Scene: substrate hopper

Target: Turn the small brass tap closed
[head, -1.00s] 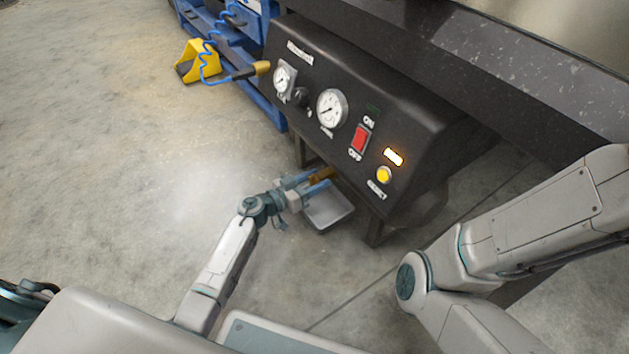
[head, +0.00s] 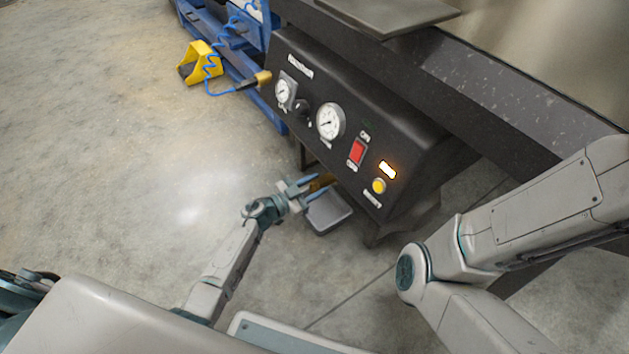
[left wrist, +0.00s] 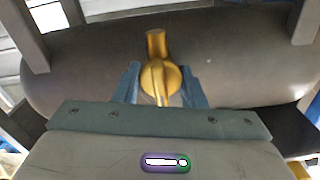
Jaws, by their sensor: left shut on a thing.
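The small brass tap (left wrist: 160,78) sits on the underside of a dark rounded tank (left wrist: 225,62) in the left wrist view. My left gripper (left wrist: 165,90) has one blue finger on each side of the tap's lower part and is shut on it. In the head view the left gripper (head: 310,186) reaches under the black control panel (head: 345,125), and only a bit of brass (head: 322,182) shows between and behind its fingers. The angle of the tap's handle is hard to tell. My right gripper is out of view; only its arm shows at the right.
A grey tray (head: 328,212) lies below the tap. The panel carries gauges (head: 330,121), a red switch (head: 356,152) and a yellow button (head: 379,186). A yellow foot pedal (head: 199,63) stands at the upper left. The floor at left is clear.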

